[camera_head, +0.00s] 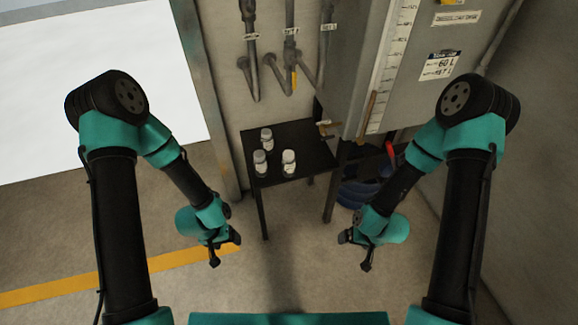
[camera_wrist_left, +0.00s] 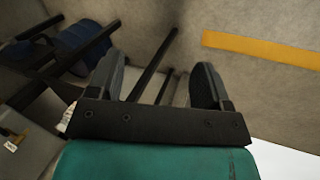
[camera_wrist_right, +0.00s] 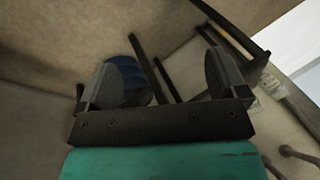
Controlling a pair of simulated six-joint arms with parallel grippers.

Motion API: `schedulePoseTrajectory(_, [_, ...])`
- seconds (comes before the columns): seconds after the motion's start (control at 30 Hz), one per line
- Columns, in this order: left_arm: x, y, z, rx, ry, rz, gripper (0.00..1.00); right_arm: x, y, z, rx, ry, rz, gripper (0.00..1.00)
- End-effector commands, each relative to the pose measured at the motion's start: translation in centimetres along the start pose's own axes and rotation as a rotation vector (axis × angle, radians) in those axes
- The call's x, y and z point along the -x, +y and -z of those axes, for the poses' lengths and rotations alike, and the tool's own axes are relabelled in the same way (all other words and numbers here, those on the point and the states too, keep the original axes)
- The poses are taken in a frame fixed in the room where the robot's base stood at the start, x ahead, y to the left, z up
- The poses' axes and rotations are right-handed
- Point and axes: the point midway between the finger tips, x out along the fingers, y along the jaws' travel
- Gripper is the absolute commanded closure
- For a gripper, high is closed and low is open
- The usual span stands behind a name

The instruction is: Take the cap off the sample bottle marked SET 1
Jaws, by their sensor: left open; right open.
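Three small pale bottles with grey caps stand upright on a black table (camera_head: 312,160) in the head view. One bottle (camera_head: 266,140) is at the back, one bottle (camera_head: 260,162) at the front left, and one bottle (camera_head: 289,162) at the front right. Their labels are too small to read, so I cannot tell which is SET 1. My left gripper (camera_head: 226,251) is open and empty, in front of the table and to its left. My right gripper (camera_head: 356,252) is open and empty, in front of the table and to its right. Neither touches a bottle.
A grey tank (camera_head: 400,75) with a level scale and 60 L label stands behind the table on the right, with a small brass tap (camera_head: 325,128) near the table. Pipes (camera_head: 290,45) run down the wall. A blue container (camera_head: 352,194) sits under the tank. Floor before the table is clear.

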Motion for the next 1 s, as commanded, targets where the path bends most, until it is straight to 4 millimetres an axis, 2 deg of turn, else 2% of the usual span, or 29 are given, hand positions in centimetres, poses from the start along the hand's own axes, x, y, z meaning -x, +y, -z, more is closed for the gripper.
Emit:
schedulePoseTrajectory(0.3, [2.0,-1.4,-3.8,0.070,0.036,0.010,0.27,2.0,-0.2,-3.7,-0.094,-0.096,-0.036,0.09])
schedulePoseTrajectory(0.57, [1.9,-1.3,-3.6,0.066,0.036,0.010,0.27,-0.6,0.1,0.8,0.017,0.019,0.008,0.09])
schedulePoseTrajectory(0.77, [1.9,-1.3,-3.6,0.066,0.036,0.010,0.27,-2.7,0.1,5.0,0.124,0.132,0.054,0.09])
schedulePoseTrajectory(0.87, [1.9,-1.3,-3.6,0.066,0.036,0.010,0.27,-3.9,-0.1,7.6,0.191,0.203,0.085,0.09])
schedulePoseTrajectory(1.0, [1.9,-1.3,-3.6,0.066,0.036,0.010,0.27,-5.9,-0.7,12.4,0.324,0.342,0.150,0.09])
